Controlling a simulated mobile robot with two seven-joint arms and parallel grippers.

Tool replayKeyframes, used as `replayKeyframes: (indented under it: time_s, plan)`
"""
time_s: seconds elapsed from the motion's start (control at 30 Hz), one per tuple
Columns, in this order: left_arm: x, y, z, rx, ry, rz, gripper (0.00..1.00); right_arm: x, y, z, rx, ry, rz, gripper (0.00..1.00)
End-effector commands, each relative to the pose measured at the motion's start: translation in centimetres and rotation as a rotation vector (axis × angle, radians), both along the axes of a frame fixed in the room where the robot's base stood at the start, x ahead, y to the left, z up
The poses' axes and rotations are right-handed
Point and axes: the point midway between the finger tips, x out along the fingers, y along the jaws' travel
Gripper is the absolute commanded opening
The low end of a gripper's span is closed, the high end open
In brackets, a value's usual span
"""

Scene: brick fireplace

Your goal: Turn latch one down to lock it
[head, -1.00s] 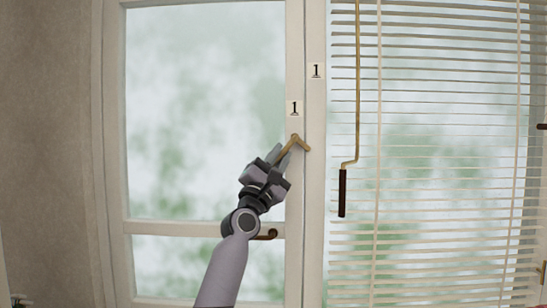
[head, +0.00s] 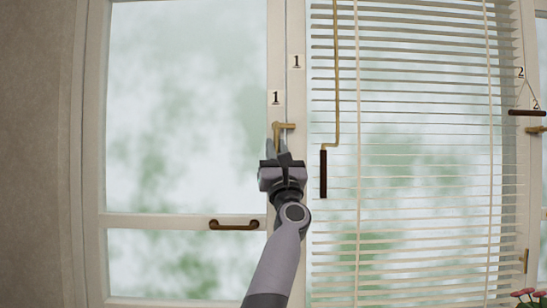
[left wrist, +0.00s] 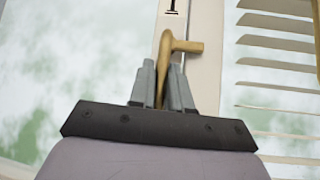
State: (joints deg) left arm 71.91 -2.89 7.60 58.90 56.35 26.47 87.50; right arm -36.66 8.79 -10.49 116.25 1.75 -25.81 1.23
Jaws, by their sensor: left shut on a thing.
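Latch one (head: 286,126) is a brass lever on the window frame, just below a label with the number 1 (head: 276,97). Its short arm points right, and its handle hangs down between my fingers. My left gripper (head: 279,148) is below the latch, pointing up, and shut on the handle. In the left wrist view the brass handle of the latch (left wrist: 165,50) runs down between the two grey fingers of the gripper (left wrist: 162,85), which partly hide its lower end. My right gripper is not in view.
A second label 1 (head: 296,61) is on the frame to the right. White blinds (head: 420,190) with a dark-ended crank (head: 323,173) hang right of my arm. A brown handle (head: 234,225) sits on the left window's crossbar. Another latch (head: 536,130) is at far right, below label 2 (head: 520,72).

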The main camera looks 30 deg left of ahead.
Motion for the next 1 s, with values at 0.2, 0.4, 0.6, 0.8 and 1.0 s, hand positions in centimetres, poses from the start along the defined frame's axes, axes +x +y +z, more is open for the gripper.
replayKeyframes:
  time_s: [0.2,0.4,0.6,0.8,1.0]
  plan:
    - [0.07,-0.17,0.06,-0.021,-0.014,-0.001,0.0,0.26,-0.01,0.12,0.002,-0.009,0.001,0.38]
    - [0.07,-0.19,0.12,-0.022,-0.015,-0.003,0.0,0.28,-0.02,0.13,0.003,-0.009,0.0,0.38]
    - [0.07,-0.2,0.14,-0.022,-0.015,-0.003,0.34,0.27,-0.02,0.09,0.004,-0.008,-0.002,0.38]
    - [0.06,-0.16,0.1,-0.022,-0.015,-0.002,0.38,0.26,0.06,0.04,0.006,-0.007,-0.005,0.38]
    - [-0.09,-0.38,-0.27,-0.022,-0.014,-0.003,0.38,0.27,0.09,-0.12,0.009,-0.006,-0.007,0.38]
